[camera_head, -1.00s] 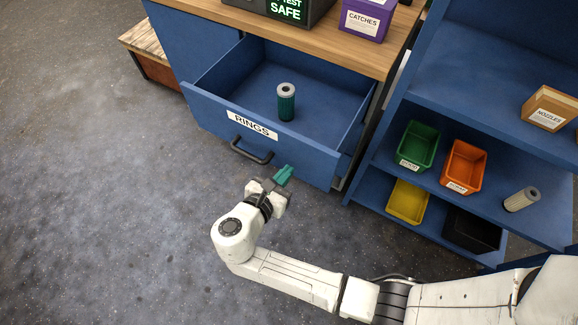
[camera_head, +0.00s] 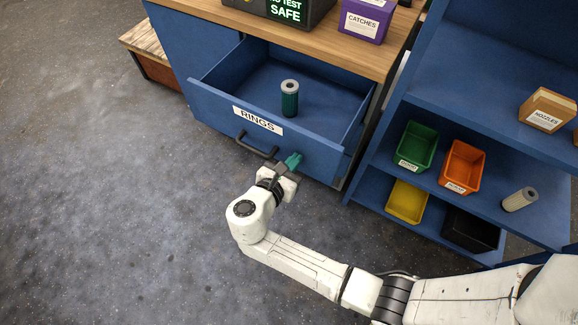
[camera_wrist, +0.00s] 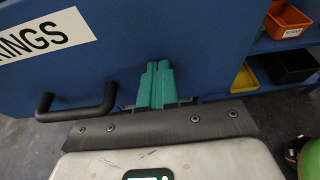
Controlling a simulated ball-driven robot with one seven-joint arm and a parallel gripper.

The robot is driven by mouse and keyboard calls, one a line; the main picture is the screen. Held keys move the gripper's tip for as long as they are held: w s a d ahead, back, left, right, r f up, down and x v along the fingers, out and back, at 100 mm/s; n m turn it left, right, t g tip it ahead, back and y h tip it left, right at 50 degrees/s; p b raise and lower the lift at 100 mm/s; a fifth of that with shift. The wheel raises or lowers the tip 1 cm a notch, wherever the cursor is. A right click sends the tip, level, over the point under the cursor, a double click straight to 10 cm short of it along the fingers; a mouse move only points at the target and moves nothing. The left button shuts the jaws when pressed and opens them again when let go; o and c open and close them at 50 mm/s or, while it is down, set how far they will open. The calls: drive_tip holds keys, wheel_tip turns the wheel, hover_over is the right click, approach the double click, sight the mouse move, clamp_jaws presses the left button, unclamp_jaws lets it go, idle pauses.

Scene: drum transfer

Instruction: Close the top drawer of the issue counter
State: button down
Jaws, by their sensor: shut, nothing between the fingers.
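The top drawer (camera_head: 225,104) of the blue issue counter (camera_head: 195,45) is pulled partly out, with a "RINGS" label and a dark handle (camera_head: 256,146) on its front. I cannot tell for sure whether the tips touch the front.
A blue shelf unit (camera_head: 470,100) stands at right, with green (camera_head: 416,146), orange (camera_head: 463,166), yellow (camera_head: 407,200) and black bins (camera_head: 471,230). A purple box (camera_head: 366,20) sits on the wooden countertop (camera_head: 330,45). The floor at left is clear.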

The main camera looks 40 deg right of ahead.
drive_tip(key=w+d, duration=0.2)
drive_tip(key=d, duration=0.6)
drive_tip(key=w+d, duration=0.3)
drive_tip(key=d, duration=0.4)
drive_tip(key=w+d, duration=0.2)
drive_tip(key=d, duration=0.6)
drive_tip(key=shift+w+d, duration=0.3)
drive_tip(key=shift+w+d+b, duration=0.2)
drive_tip(key=shift+d+b, duration=0.15)
drive_tip(key=shift+d, duration=0.25)
drive_tip(key=shift+d+r, duration=0.1)
drive_tip(key=shift+r, duration=0.05)
